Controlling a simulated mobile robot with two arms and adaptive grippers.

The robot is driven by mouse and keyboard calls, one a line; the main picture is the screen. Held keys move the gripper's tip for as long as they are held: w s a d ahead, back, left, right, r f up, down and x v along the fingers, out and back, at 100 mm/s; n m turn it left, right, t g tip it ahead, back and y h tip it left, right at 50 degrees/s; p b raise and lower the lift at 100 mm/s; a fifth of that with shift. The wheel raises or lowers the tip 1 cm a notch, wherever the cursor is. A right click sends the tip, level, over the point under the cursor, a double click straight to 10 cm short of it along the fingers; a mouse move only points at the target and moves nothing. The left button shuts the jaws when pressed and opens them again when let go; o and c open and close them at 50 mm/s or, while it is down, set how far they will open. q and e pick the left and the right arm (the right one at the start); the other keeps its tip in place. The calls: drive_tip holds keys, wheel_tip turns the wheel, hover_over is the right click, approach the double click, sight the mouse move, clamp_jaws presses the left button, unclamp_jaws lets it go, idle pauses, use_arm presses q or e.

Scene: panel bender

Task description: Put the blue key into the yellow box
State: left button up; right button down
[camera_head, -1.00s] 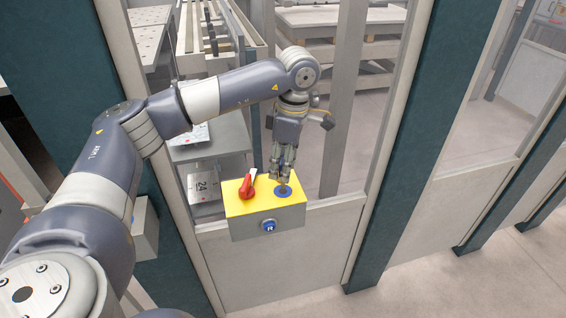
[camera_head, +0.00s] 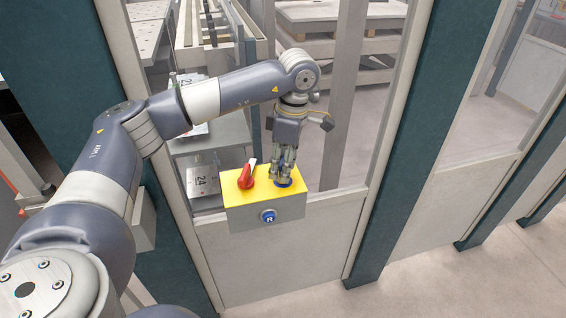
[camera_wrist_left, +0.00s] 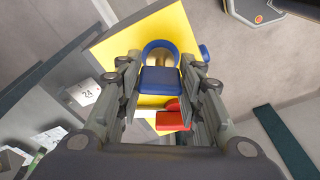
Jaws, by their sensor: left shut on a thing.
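The yellow box (camera_head: 246,203) has a yellow top and grey sides and is mounted on the frame of the fence. My left gripper (camera_head: 283,180) points down at the right part of its top. In the left wrist view, the gripper (camera_wrist_left: 159,88) is shut on the blue key (camera_wrist_left: 160,81). The key's blue head lies between the fingers, right at a blue ring (camera_wrist_left: 147,48) with a brass-coloured centre on the yellow top. The key's shaft is hidden, so I cannot tell how deep it sits. My right gripper is not in view.
A red rotary switch (camera_head: 246,177) stands on the box close left of my fingers. A blue button (camera_head: 268,216) is on the box's front. Fence posts (camera_head: 422,140) and panels stand around it. Open floor (camera_head: 470,280) lies at the lower right.

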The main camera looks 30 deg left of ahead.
use_arm(q)
drive_tip(key=shift+f, duration=0.25)
drive_tip(key=o, duration=1.2)
drive_tip(key=shift+c, duration=0.2)
drive_tip(key=shift+r, duration=0.25)
wheel_tip(320, 180, up, 12)
drive_tip(key=d, duration=0.1)
drive_tip(key=shift+w+d+f, duration=0.2)
drive_tip(key=shift+w+f, duration=0.05)
